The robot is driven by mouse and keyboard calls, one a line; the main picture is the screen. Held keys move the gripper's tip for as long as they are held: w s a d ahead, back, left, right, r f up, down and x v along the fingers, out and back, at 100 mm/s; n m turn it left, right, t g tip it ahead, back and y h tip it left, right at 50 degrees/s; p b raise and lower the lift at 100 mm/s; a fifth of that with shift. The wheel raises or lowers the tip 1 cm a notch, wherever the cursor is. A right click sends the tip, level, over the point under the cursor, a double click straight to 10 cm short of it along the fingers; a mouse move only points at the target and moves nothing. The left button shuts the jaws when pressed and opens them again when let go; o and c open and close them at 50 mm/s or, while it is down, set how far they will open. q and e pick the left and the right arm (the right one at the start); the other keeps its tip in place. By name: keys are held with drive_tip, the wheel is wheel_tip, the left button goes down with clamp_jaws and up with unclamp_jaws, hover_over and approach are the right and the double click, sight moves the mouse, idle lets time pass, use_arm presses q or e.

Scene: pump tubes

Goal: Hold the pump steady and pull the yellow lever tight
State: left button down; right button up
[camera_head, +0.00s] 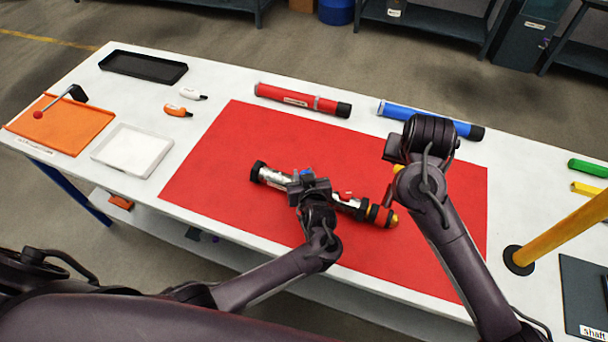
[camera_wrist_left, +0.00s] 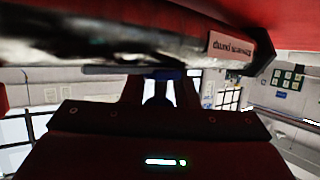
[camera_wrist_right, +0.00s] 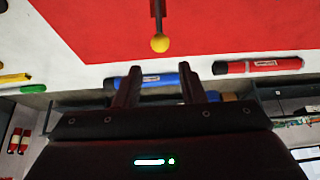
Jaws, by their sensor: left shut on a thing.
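The pump (camera_head: 273,177), a silver and black tube, lies on the red mat with its orange-yellow end to the right. My left gripper (camera_head: 306,186) is shut on its middle from the near side. The pump's labelled side (camera_wrist_left: 205,42) fills the upper left wrist view. In the right wrist view a yellow ball (camera_wrist_right: 160,43) tips a thin dark rod, the lever, pointing between my fingers. My right gripper (camera_wrist_right: 160,67) is open, its fingers apart beside the ball and not closed on it. In the head view the right wrist hides its fingertips.
A red tube (camera_head: 300,98) and a blue tube (camera_head: 450,124) lie behind on the white table. The red mat (camera_head: 215,160) is clear left of the pump. A yellow post (camera_head: 560,230) stands at right. Trays and small bottles are at left.

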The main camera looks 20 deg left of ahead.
drive_tip(key=c, duration=0.7)
drive_tip(key=shift+w+d, duration=0.1)
clamp_jaws()
drive_tip(key=w+d+f+m+t+y, duration=0.1)
drive_tip(key=w+d+f+m+t, duration=0.1)
drive_tip(key=w+d+t, duration=0.35)
drive_tip(key=w+d+f+m+t+y, duration=0.1)
drive_tip(key=w+d+f+t, duration=0.15)
drive_tip(key=w, duration=0.55)
drive_tip(key=s+d+f+m+g+y, duration=0.4)
drive_tip(key=s+y, duration=0.5)
drive_tip(key=y, duration=0.3)
drive_tip(key=shift+d+f+m, duration=0.3)
drive_tip(key=shift+f+m, duration=0.5)
drive_tip(key=shift+f, duration=0.25)
drive_tip(key=shift+w, duration=0.1)
